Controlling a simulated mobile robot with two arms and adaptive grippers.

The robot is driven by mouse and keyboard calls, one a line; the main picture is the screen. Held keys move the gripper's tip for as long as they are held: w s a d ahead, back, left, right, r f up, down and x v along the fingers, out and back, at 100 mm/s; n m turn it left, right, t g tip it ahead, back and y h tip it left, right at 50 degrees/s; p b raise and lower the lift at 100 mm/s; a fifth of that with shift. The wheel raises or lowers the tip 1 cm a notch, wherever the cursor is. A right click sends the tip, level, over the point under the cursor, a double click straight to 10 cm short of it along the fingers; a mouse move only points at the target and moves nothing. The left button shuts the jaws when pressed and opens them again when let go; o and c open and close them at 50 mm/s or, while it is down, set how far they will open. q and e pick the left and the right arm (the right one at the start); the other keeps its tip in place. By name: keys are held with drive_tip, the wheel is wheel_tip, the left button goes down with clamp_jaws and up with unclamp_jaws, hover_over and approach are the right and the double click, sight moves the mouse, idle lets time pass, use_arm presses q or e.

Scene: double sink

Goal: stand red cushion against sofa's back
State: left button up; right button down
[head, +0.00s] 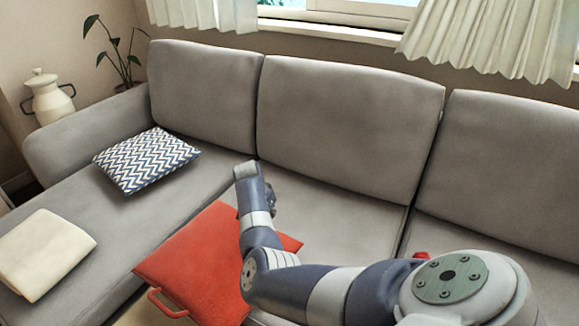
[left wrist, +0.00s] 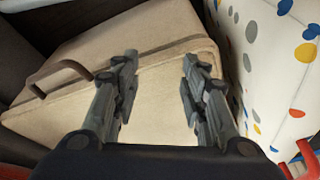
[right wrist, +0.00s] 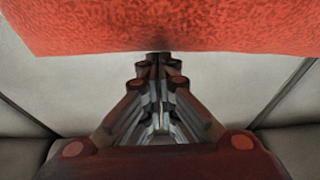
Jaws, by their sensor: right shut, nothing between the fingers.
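The red cushion (head: 190,262) lies on the front of the grey sofa's (head: 345,130) seat, partly hidden by my right arm. My right gripper (head: 270,198) is beyond the cushion's far edge, low in front of the middle backrest. In the right wrist view the right gripper (right wrist: 160,68) is shut and empty, and the red cushion (right wrist: 180,25) fills the top, close by its fingertips. Whether they touch I cannot tell. My left gripper (left wrist: 158,65) is open and empty above a beige case; it is outside the head view.
A blue-white zigzag cushion (head: 147,160) and a cream cushion (head: 45,253) lie on the left seat. The beige case (left wrist: 160,100) has a handle, and a dotted white object (left wrist: 275,60) stands beside it.

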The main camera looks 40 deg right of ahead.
drive_tip(key=shift+d+f, duration=0.15)
drive_tip(key=shift+d, duration=0.1)
drive_tip(key=v, duration=1.2)
